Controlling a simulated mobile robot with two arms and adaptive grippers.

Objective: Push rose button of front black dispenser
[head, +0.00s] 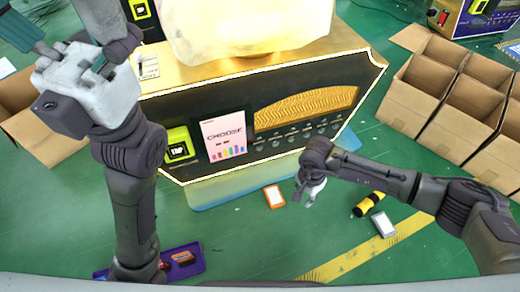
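The front black dispenser (215,110) has gold trim and stands in the middle of the head view. Its front carries a white "CHOOSE" panel (224,137), a yellow "TAP" reader (179,145) and a row of small round buttons (291,137) under a gold grille. The button labels are too small to read, so I cannot tell which is rose. My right gripper (308,196) points down in front of the dispenser's lower right part, apart from the button row as far as I see. My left gripper (62,48) is raised at upper left. Neither gripper's finger opening shows clearly.
Open cardboard boxes (447,88) stand at right, another box (35,130) at left. An orange-edged card (274,196), a yellow-black cylinder (368,204) and a grey device (383,224) lie on the green floor. A purple tray (192,264) is at bottom left.

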